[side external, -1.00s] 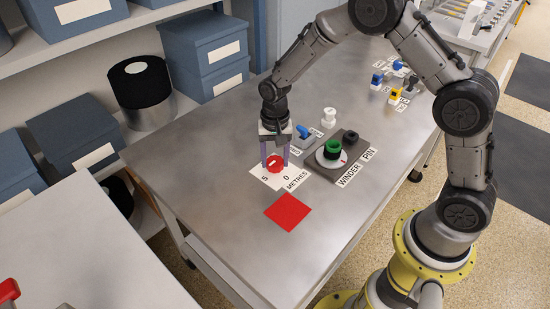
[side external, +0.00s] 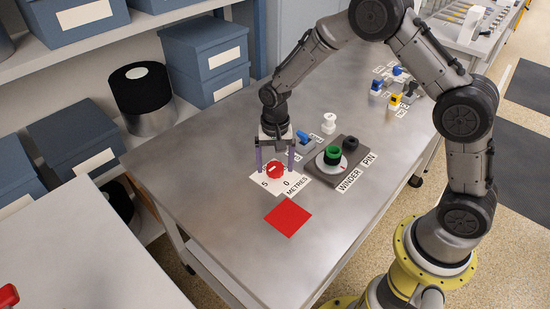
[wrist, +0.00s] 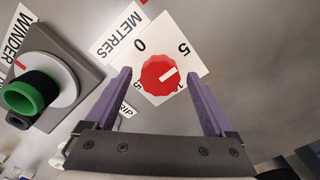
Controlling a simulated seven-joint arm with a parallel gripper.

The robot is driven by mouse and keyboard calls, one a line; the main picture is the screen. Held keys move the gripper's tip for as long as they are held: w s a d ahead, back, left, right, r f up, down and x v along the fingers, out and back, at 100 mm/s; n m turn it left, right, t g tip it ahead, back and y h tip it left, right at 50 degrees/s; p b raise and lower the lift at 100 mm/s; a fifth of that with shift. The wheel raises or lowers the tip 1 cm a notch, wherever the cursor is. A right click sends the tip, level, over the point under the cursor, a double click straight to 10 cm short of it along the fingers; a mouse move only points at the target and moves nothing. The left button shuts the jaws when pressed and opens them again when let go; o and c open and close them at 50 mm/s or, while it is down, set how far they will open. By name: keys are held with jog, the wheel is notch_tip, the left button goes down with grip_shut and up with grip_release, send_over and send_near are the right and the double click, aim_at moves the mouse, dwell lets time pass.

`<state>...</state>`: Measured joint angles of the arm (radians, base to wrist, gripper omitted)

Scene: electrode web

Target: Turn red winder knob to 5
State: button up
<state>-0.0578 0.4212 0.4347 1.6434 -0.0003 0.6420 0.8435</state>
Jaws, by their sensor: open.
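The red winder knob (side external: 275,170) sits on a white dial card (side external: 262,188) on the metal table. The 0 is at the upper left of the knob. My gripper (side external: 275,172) is open above the card, one purple finger on each side of the knob. In the wrist view the fingers of my gripper (wrist: 160,73) appear clear of the knob.
A red square (side external: 288,217) lies in front. The table's left part is bare.

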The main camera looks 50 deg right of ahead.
notch_tip(320, 180, up, 14)
dwell(0.5)
notch_tip(320, 180, up, 9)
jog(key=t, duration=0.2)
send_over(275, 167)
jog(key=s+d, duration=0.1)
jog(key=s, duration=0.2)
jog(key=s+r+n+t, duration=0.1)
jog(key=s+r+t, duration=0.1)
jog(key=s+r, duration=0.55)
jog(key=s+f+n, duration=0.3)
jog(key=s+n, duration=0.1)
jog(key=s, duration=0.4)
jog(key=s+d+f+n+t, duration=0.1)
jog(key=s+f+n, duration=0.2)
jog(key=s, duration=0.5)
jog(key=shift+d+f+n+t, duration=0.3)
jog(key=shift+n, duration=0.2)
jog(key=shift+c, duration=0.3)
